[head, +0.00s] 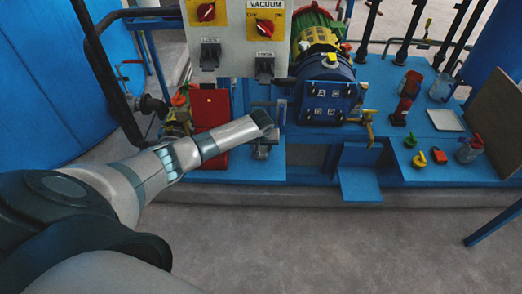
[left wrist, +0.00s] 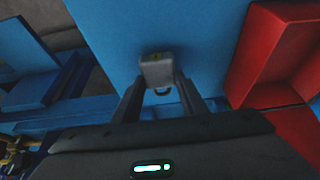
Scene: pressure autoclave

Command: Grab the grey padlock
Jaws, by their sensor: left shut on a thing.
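The grey padlock (left wrist: 157,70) is between the fingertips of my left gripper (left wrist: 158,82) in the left wrist view. The gripper is shut on it. The padlock's body points away from the gripper and its dark shackle faces back towards the palm. Blue surface lies behind it. In the head view the left gripper (head: 264,142) is beside the red box, over the left part of the blue bench; the padlock is too small and covered to make out clearly there. My right gripper is not in view.
A red box (head: 211,108) stands left of the gripper; an open red container (left wrist: 275,55) shows in the wrist view. The control panel (head: 236,30) is above, the blue vessel (head: 327,90) to the right. Yellow (head: 419,160) and red (head: 439,156) padlocks lie on the right bench.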

